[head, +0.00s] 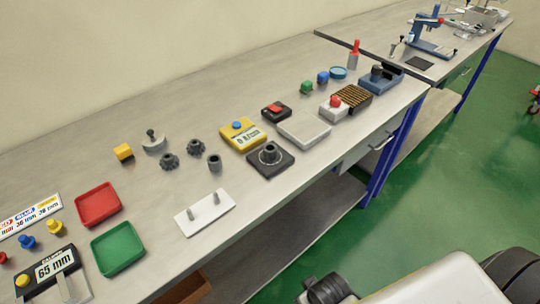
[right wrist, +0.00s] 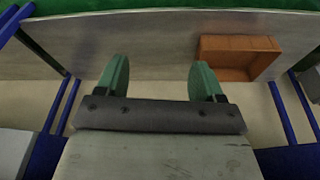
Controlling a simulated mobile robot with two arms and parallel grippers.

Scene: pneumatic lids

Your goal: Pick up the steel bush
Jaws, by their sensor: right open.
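A small dark grey hollow cylinder (head: 214,163), which looks like the steel bush, stands upright on the grey workbench (head: 150,213). It is behind the white plate with two pins (head: 205,213) and left of a dark square fixture with a round collar (head: 270,158). Two dark knobbed parts (head: 169,161) stand just left of it. My right gripper (right wrist: 160,66) shows in the right wrist view with its green fingers wide apart and nothing between them. It is away from the bush, which is not seen in that view. My left gripper is not in view.
A red tray (head: 98,204) and a green tray (head: 118,250) lie left of the pin plate. A yellow gauge box (head: 243,135) stands right of the bush. An orange-brown bin (right wrist: 238,58) shows in the right wrist view. Bare bench surrounds the bush closely.

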